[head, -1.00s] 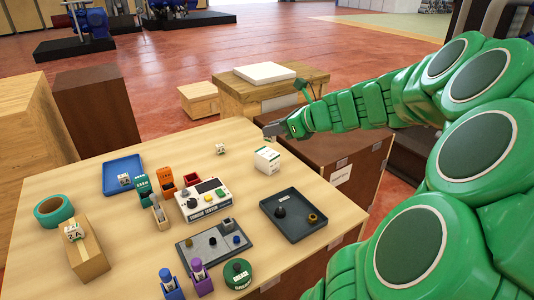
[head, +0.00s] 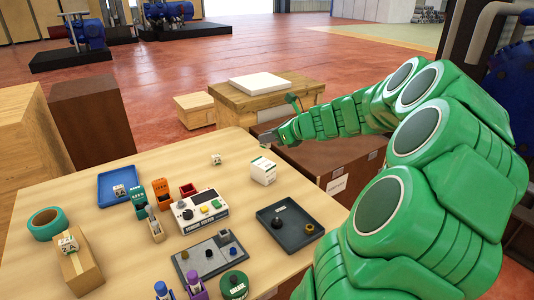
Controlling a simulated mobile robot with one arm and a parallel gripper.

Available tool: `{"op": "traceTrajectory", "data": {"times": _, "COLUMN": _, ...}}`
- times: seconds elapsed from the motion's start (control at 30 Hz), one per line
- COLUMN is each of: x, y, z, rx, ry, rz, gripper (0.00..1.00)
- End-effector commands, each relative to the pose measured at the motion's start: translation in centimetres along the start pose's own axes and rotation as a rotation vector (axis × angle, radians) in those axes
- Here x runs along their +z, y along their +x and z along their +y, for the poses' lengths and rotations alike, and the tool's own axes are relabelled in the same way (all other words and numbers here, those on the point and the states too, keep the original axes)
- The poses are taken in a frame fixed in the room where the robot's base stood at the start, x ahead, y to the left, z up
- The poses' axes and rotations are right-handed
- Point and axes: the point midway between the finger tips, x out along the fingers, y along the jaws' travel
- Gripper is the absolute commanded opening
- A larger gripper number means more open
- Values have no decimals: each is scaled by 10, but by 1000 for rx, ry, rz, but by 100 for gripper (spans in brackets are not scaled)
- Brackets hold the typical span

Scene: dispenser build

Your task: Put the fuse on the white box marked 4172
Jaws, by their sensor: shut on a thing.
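My gripper (head: 266,138) is beyond the table's far right edge in the picture, just above and behind a white box (head: 263,173). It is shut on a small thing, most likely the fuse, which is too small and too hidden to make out. The white box stands upright near the table's right edge, apart from the gripper. It has a green mark on top and dark print on its side that is too small to read. Nothing stands on its top.
A dark tray (head: 274,238) with small parts lies in front of the white box. Brown crates stand behind.

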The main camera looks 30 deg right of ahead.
Motion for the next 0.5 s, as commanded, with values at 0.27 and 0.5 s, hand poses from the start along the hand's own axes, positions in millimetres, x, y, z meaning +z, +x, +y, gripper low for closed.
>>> {"op": "traceTrajectory", "data": {"times": 0.27, "x": -20, "y": 32, "z": -19, "rx": 3, "ry": 3, "rz": 1, "gripper": 0}}
{"op": "traceTrajectory", "data": {"times": 0.5, "x": -30, "y": 48, "z": -31, "rx": 1, "ry": 0, "rz": 0, "gripper": 0}}
